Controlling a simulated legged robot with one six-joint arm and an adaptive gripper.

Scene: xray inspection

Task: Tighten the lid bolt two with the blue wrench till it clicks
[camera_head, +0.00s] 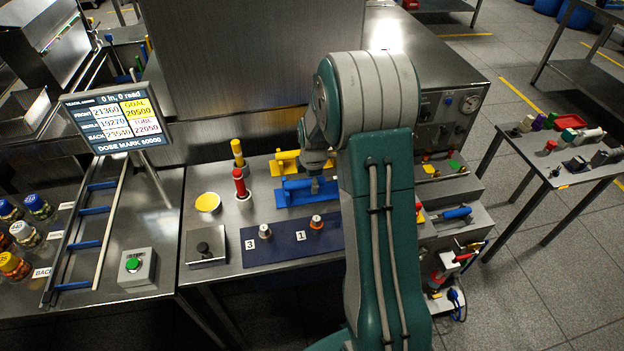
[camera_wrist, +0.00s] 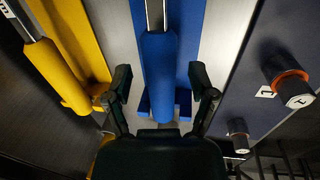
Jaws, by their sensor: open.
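The blue wrench (camera_wrist: 160,75), with a thick blue handle and a metal shaft, lies over its blue holder (camera_wrist: 193,30) in the wrist view. My gripper (camera_wrist: 161,78) is open, with one finger on each side of the handle and gaps visible. In the head view the gripper (camera_head: 317,187) is over the blue holder (camera_head: 290,197), partly hidden by my arm. The dark blue lid plate (camera_head: 285,251) bears a bolt beside label 3 (camera_head: 265,232) and an orange-ringed bolt beside label 1 (camera_head: 316,222). I see no bolt labelled 2; my arm hides the plate's right part.
A yellow tool (camera_wrist: 65,75) lies parallel at the left in the wrist view. Red (camera_head: 240,184) and yellow (camera_head: 238,153) upright handles stand left of the holder. A tall steel panel (camera_head: 250,70) rises behind.

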